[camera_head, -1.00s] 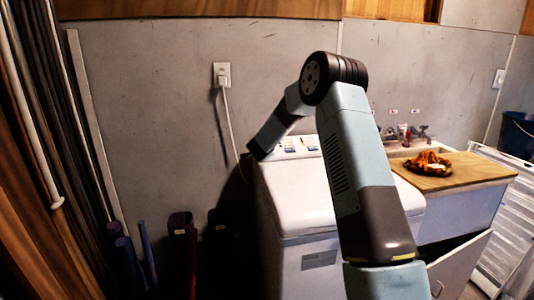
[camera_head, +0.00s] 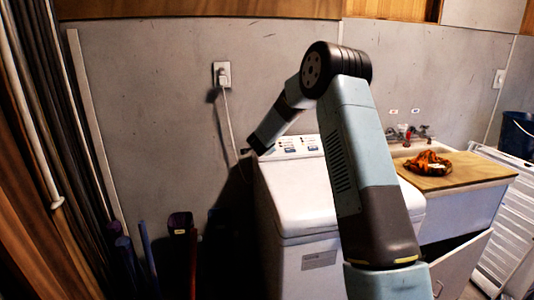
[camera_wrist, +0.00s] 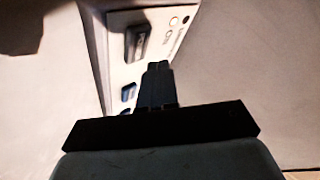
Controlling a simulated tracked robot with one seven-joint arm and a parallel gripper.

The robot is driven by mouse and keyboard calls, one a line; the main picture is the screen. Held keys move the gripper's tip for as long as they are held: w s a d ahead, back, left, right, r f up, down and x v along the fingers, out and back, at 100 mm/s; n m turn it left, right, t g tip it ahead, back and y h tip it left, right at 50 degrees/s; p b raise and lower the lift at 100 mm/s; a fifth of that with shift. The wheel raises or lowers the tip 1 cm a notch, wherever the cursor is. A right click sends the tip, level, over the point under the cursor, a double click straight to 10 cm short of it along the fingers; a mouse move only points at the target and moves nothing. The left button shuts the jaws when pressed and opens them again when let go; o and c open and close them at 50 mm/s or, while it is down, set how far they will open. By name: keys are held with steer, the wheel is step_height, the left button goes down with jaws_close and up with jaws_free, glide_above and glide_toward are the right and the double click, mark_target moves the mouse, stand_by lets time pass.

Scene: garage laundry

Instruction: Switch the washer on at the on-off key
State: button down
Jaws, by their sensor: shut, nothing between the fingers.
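The white washer (camera_head: 300,200) stands against the grey wall, with its control panel (camera_head: 303,144) at the back of its top. In the wrist view the pale panel (camera_wrist: 118,60) carries a large dark key (camera_wrist: 137,40), smaller dark keys (camera_wrist: 129,91) below it, and round marks (camera_wrist: 174,20) with small lettering beside it. I cannot read for certain which is the on-off key. My gripper (camera_wrist: 158,68) is shut and empty, its fingertips over the panel, just right of and below the large key in the picture. Contact cannot be told. In the head view my gripper (camera_head: 244,151) is small and dark at the panel's left end.
A power cord (camera_head: 229,125) hangs from a wall outlet (camera_head: 222,75) behind the washer's left side. A sink with a wooden board (camera_head: 470,176) and an orange cloth (camera_head: 428,163) stands to the right. Upright tubes (camera_head: 147,250) stand on the left. The washer lid is clear.

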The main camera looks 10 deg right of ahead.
steer(key=shift+s+r, duration=0.25)
steer(key=shift+r, duration=0.35)
steer(key=shift+s+r, duration=0.25)
steer(key=shift+r, duration=0.4)
steer(key=shift+s+r, duration=0.25)
steer(key=shift+r, duration=0.35)
steer(key=s+a+r+n+g+y, duration=0.1)
steer(key=s+a+r+n+y, duration=0.3)
steer(key=s+r, duration=0.65)
steer(key=s+a+r+n+y, duration=0.2)
steer(key=s+r+n, duration=0.4)
steer(key=s, duration=0.7)
steer(key=s+d+f+n+g, duration=0.1)
steer(key=s+d+g, duration=0.1)
steer(key=s, duration=1)
steer(key=s+d+f+n+g+h, duration=0.1)
steer(key=s+d+f+n+g, duration=0.1)
steer(key=s, duration=1.1)
steer(key=s+d+f+n+g, duration=0.1)
steer(key=s+d+g, duration=0.1)
steer(key=s, duration=1.1)
steer(key=shift+s+d+f+n+h, duration=0.2)
steer(key=shift+d+n+h, duration=0.1)
steer(key=shift+n, duration=0.1)
